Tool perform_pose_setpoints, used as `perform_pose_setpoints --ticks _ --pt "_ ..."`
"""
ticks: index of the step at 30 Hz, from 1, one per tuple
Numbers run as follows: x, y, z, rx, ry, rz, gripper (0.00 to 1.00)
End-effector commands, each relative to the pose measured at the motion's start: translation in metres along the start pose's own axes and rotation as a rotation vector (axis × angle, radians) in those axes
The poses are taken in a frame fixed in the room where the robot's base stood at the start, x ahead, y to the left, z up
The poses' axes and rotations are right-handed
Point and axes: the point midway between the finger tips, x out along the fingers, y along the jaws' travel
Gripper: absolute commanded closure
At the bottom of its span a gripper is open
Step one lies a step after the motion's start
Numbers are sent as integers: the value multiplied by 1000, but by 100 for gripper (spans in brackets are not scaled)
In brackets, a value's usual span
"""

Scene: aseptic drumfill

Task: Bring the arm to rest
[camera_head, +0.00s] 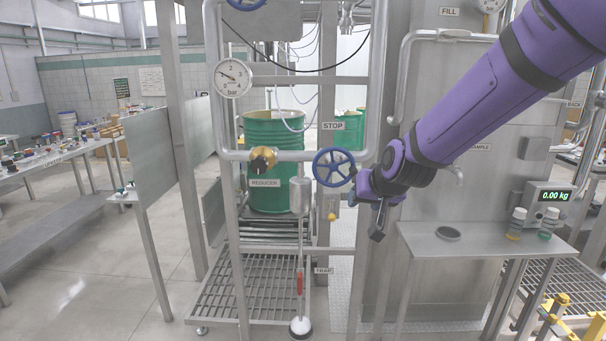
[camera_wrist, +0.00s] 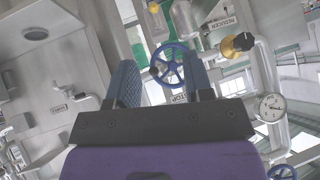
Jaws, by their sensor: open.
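My purple arm (camera_head: 465,100) reaches in from the upper right in the head view. My gripper (camera_head: 378,225) hangs in front of the steel frame, just right of the blue STOP handwheel (camera_head: 333,167). In the wrist view my gripper (camera_wrist: 160,70) shows two spread fingers with nothing held between them. The handwheel (camera_wrist: 174,63) appears beyond and between the fingers, and the right finger overlaps its edge. No contact with the wheel is visible, but the exact gap cannot be told.
Close by are the brass reducer knob (camera_head: 263,160), the pressure gauge (camera_head: 232,79) and steel pipes. A steel shelf (camera_head: 480,243) with small jars (camera_head: 516,223) and a scale display (camera_head: 549,195) stands to the right. A green drum (camera_head: 273,150) stands behind the frame. Floor (camera_head: 120,270) is clear at left.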

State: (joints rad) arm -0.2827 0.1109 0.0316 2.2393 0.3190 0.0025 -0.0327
Motion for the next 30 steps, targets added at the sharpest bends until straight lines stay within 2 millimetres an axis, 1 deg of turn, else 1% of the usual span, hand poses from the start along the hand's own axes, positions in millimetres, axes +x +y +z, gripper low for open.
perform_pose_setpoints --ticks 1,3,5,6,8,12,14,18,20,24,27,30 --pt "-22 7 -2 -2 -5 3 53" --pt "-47 15 1 -8 -25 8 53" --pt "-68 22 4 -13 -42 13 53" --pt "-82 27 7 -17 -53 18 53" --pt "-103 34 13 -21 -70 26 53" --pt "-150 50 30 -32 -110 51 53" --pt "-170 58 39 -34 -127 64 53" --pt "-213 73 64 -40 -168 99 53" --pt "-231 79 76 -40 -184 116 53" --pt "-269 92 107 -38 -225 159 53" --pt "-290 99 127 -34 -253 188 53" --pt "-304 104 143 -30 -272 210 53"
